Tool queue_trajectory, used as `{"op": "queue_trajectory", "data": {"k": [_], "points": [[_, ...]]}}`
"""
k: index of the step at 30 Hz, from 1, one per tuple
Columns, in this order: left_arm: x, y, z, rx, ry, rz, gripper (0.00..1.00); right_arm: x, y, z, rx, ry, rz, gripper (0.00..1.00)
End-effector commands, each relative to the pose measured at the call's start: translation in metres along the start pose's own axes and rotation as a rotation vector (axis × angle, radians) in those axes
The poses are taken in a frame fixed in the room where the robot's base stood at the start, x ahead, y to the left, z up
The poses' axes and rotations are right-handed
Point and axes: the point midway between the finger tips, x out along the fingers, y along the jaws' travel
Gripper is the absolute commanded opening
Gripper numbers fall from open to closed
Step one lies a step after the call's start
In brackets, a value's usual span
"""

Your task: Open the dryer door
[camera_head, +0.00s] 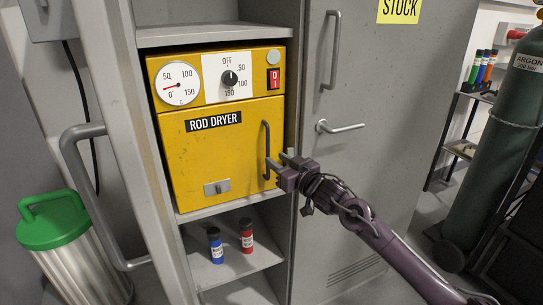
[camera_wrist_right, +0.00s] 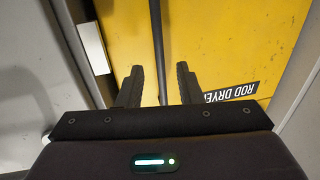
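The yellow rod dryer (camera_head: 222,120) sits in a grey cabinet. Its door (camera_head: 200,160) looks shut and bears a "ROD DRYER" label, a small latch plate (camera_head: 217,187) and a dark vertical bar handle (camera_head: 266,138) at its right edge. My right gripper (camera_head: 279,160) is at the lower half of this handle. In the wrist view, the two dark fingers (camera_wrist_right: 160,85) are apart, with the handle bar (camera_wrist_right: 158,40) running between them and gaps on both sides. I cannot tell whether either finger touches it. My left gripper is not in view.
The open cabinet door with a grey handle (camera_head: 75,150) stands at left, beside a green-lidded bin (camera_head: 55,220). Blue (camera_head: 215,246) and red (camera_head: 246,237) bottles stand on the shelf below. A grey locker door (camera_head: 375,130) and a gas cylinder (camera_head: 500,140) are at right.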

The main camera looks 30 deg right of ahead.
Motion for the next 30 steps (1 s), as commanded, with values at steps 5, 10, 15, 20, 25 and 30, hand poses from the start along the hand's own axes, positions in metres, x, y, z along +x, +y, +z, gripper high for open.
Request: {"op": "queue_trajectory", "data": {"k": [5,10,15,20,25,30], "points": [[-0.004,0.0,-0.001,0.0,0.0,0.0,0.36,0.022,0.0,-0.002,0.001,0.002,0.001,0.33],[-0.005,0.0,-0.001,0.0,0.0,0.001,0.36,0.031,0.0,-0.001,0.0,0.001,0.0,0.33],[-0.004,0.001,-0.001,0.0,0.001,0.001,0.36,0.032,0.0,0.0,-0.001,0.0,0.0,0.33],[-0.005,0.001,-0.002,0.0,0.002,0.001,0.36,0.031,0.0,0.0,-0.001,0.0,0.0,0.25],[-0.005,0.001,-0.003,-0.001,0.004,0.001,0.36,0.031,0.0,0.0,-0.001,0.0,0.0,0.02],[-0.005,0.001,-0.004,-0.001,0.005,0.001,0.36,0.031,0.0,0.0,-0.001,0.0,0.0,0.0]]}}
